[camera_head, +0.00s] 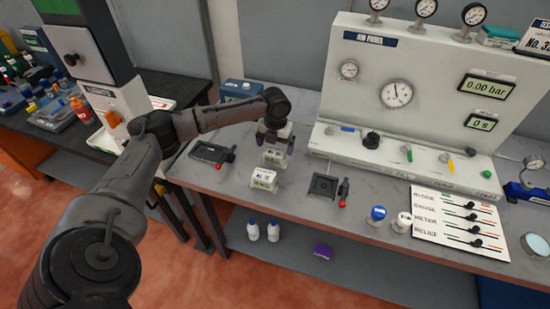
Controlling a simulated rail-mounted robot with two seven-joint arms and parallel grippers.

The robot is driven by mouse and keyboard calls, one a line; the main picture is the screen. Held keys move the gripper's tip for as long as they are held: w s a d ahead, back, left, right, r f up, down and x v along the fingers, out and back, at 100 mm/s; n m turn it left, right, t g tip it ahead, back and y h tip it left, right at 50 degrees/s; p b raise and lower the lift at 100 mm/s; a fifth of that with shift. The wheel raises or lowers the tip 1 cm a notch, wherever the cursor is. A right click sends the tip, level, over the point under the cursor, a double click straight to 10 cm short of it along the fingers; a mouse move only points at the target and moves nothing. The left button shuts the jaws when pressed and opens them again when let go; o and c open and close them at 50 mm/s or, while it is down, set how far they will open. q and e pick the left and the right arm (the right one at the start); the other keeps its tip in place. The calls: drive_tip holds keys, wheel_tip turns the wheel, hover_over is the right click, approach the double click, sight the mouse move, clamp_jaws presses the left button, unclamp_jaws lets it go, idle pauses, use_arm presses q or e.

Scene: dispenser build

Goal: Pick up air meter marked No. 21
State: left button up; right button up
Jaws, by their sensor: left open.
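Two small pale boxes with greenish faces stand on the grey bench, and they look like air meters. The rear air meter (273,158) is directly below my left gripper (276,143). The front air meter (264,179) stands just in front of it, its pale top uncovered. The marks on both are too small to read, so I cannot tell which is No. 21. My left gripper points down with its fingers apart, close above the rear meter. I cannot tell whether the fingers reach around it. My right gripper is out of view.
A black fixture with a red-knobbed lever (212,153) lies left of the meters, and a similar fixture (323,186) lies right. The air panel (430,70) rises behind. A blue-topped knob (377,214) and a slider board (459,216) are farther right. White bottles (253,230) stand on the lower shelf.

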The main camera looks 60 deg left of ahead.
sight(275, 151)
use_arm(q)
drive_tip(key=shift+s+d+f+b, duration=0.1)
drive_tip(key=shift+f+b, duration=0.2)
drive_tip(key=shift+f, duration=1)
drive_tip(key=shift+s+f+b, duration=0.1)
drive_tip(key=shift+f+b, duration=0.15)
drive_tip(key=shift+f, duration=1)
drive_tip(key=shift+c, duration=0.4)
drive_tip(key=c, duration=1)
